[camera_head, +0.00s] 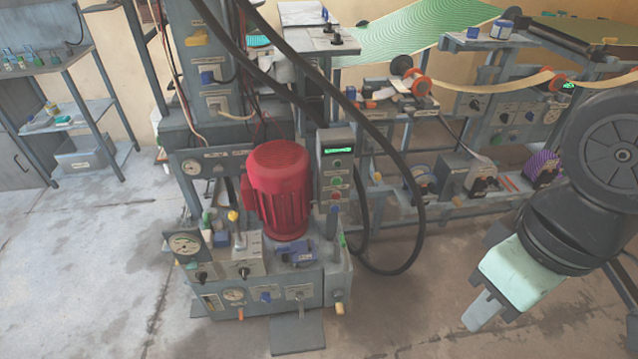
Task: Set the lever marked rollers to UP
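I cannot tell which lever is marked rollers, as the labels are too small to read. On the grey press unit (270,285) in the middle, a lever with a yellow knob (233,216) stands upright. More small levers and knobs sit on the machines behind. My gripper (494,313) hangs at the lower right, pale green at the wrist, over bare floor and apart from the press unit. Whether its fingers are open is unclear.
A red motor (279,190) stands on the press unit beside a control box with a green display (337,165). Thick black hoses (408,190) loop down to its right. A foot pedal plate (297,334) lies in front. A shelf rack (80,120) stands left. The front floor is clear.

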